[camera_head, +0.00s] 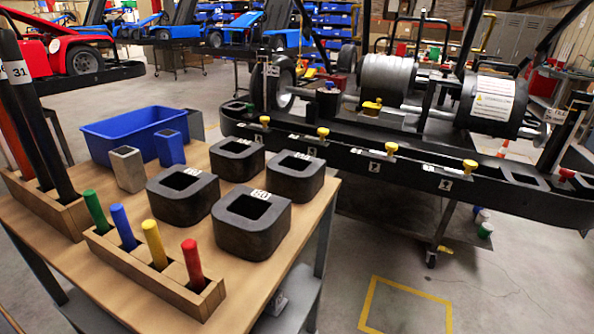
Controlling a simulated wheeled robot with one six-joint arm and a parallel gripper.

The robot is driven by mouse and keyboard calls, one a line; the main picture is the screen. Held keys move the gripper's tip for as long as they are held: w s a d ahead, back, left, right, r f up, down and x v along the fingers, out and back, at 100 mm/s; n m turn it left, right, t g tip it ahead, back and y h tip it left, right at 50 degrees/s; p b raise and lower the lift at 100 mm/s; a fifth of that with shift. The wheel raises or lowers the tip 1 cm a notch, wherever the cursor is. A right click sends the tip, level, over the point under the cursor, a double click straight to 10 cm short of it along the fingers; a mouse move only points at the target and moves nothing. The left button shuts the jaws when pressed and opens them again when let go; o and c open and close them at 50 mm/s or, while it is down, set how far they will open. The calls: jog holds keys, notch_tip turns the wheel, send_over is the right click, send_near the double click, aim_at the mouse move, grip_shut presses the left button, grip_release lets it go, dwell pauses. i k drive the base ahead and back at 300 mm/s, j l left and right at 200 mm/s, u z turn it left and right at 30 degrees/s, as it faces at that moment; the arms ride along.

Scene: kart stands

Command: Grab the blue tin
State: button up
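The blue tin (170,149) is a small, upright, open-topped square container on the wooden table (130,272). It stands at the near right corner of the large blue bin (105,145). A similar grey tin (127,170) stands to its left and slightly nearer. A black block with a square hole (183,193) is just in front of the blue tin, and another (237,158) is to its right. My gripper is not in the picture, so its state does not show.
A wooden rack (165,280) with green, blue, yellow and red pegs lies along the near edge. A second rack (55,210) with tall dark tubes stands at left. Several black blocks fill the table's right side. A dark kart stand (400,165) is beyond. A yellow square (405,290) marks the floor.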

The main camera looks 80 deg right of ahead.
aim_at(476, 209)
jog(key=z, duration=0.5)
jog(key=k+l+z, duration=0.1)
jog(key=z, duration=0.35)
jog(key=l+z, duration=0.15)
jog(key=z, duration=0.35)
jog(key=l+z, duration=0.1)
jog(key=z, duration=0.35)
jog(key=l+z, duration=0.3)
jog(key=z, duration=0.15)
jog(key=i+l+z, duration=0.1)
jog(key=l+z, duration=0.15)
jog(key=z, duration=0.2)
jog(key=i+l+z, duration=0.1)
jog(key=l+z, duration=0.15)
jog(key=z, duration=0.2)
jog(key=i+l+z, duration=0.25)
jog(key=i+l, duration=0.65)
jog(key=i, duration=0.2)
jog(key=i+l, duration=0.35)
jog(key=i, duration=0.15)
jog(key=i+l, duration=0.3)
jog(key=i, duration=0.15)
jog(key=i+l, duration=0.3)
jog(key=i, duration=0.2)
jog(key=u, duration=0.05)
